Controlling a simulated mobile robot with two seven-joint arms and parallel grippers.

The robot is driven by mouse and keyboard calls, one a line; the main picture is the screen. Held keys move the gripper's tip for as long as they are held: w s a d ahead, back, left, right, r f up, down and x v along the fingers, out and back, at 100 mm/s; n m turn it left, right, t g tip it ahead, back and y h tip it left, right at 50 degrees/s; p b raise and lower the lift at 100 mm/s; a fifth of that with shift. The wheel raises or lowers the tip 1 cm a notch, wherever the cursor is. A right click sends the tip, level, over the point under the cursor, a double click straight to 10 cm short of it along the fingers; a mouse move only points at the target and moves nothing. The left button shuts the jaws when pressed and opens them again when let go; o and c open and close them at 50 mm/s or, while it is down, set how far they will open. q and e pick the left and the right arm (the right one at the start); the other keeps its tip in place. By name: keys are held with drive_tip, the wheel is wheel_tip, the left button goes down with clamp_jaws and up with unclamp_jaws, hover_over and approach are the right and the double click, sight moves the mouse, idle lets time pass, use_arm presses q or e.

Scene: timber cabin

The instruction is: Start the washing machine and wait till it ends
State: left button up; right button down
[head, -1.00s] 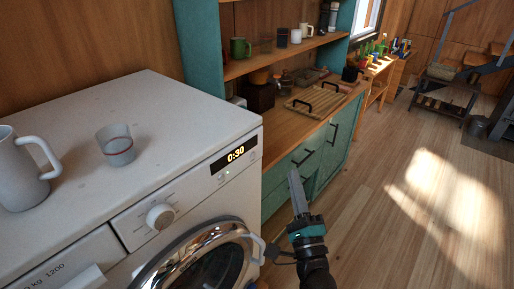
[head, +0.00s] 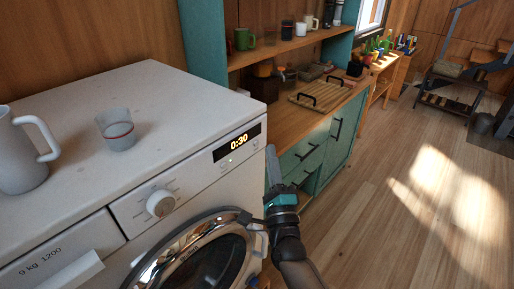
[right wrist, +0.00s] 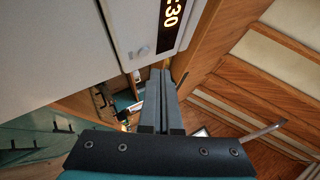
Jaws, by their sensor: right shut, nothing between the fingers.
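The white washing machine (head: 185,105) stands at the left in the head view. Small marks or buttons (head: 229,163) sit below the display, and one small button (right wrist: 140,52) shows in the right wrist view. The dial (head: 161,202) is left of them. My right gripper (head: 270,150) is shut and empty, its tips pointing up beside the machine's front right corner, right of the display. I cannot tell if it touches. My left gripper is out of view.
A white jug (head: 22,155) and a clear cup with a red band (head: 117,130) stand on the machine. A teal counter (head: 335,150) with a rack and shelves adjoins on the right. The wooden floor (head: 385,220) at right is clear.

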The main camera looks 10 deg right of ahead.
drive_tip(key=shift+w+a, duration=0.4)
drive_tip(key=shift+w, duration=0.1)
idle(1.6)
drive_tip(key=shift+w+a+b, duration=0.3)
drive_tip(key=shift+b, duration=0.1)
drive_tip(key=shift+w+a, duration=0.15)
drive_tip(key=shift+w, duration=0.1)
idle(0.8)
drive_tip(key=shift+s, duration=0.1)
drive_tip(key=shift+s+d, duration=0.45)
drive_tip(key=shift+s, duration=0.05)
